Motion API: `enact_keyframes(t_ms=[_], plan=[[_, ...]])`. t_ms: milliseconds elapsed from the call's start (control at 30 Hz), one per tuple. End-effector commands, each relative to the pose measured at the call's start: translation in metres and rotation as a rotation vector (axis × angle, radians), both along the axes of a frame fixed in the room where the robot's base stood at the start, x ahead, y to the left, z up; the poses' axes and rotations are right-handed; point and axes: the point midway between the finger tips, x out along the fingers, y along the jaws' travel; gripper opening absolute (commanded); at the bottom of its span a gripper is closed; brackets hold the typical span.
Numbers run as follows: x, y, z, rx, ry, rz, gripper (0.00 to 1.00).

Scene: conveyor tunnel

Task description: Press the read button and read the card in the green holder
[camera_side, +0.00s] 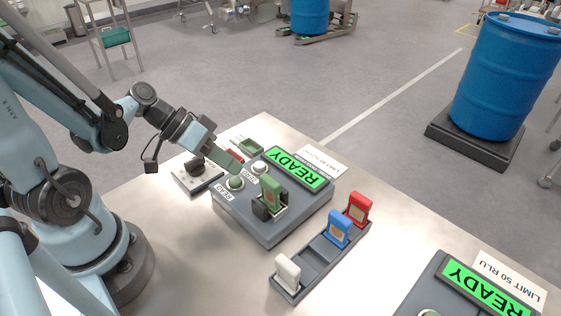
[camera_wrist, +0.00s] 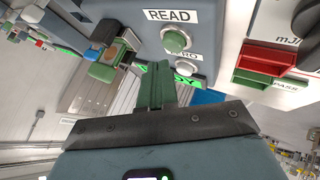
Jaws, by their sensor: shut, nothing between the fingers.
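The grey reader box (camera_side: 265,228) stands on the table with a lit green READY display (camera_side: 297,168). Its green READ button (camera_side: 236,182) and a white ZERO button (camera_side: 259,168) sit on top; the READ button (camera_wrist: 175,41) also shows in the wrist view. The green holder (camera_side: 270,191), with a tan card in its face, stands upright in the reader's black slot. My gripper (camera_side: 234,161) is shut and empty, its green fingers pointing down just above and behind the READ button. In the wrist view, my fingers (camera_wrist: 158,75) show apart from the button and partly cover the display.
A dark rack (camera_side: 308,262) in front holds white (camera_side: 287,272), blue (camera_side: 339,228) and red (camera_side: 358,208) holders. A second reader (camera_side: 455,288) stands at lower right. A knob box (camera_side: 197,176) and red (camera_wrist: 270,56) and green (camera_side: 250,146) trays lie near my gripper.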

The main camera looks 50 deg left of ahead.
Motion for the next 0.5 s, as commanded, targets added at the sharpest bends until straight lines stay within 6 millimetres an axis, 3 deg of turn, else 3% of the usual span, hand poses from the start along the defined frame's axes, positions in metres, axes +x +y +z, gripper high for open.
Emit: enact_keyframes(t_ms=[500], plan=[[-0.0001, 0.0001, -0.0084, 0.0, 0.0, 0.0, 0.0]])
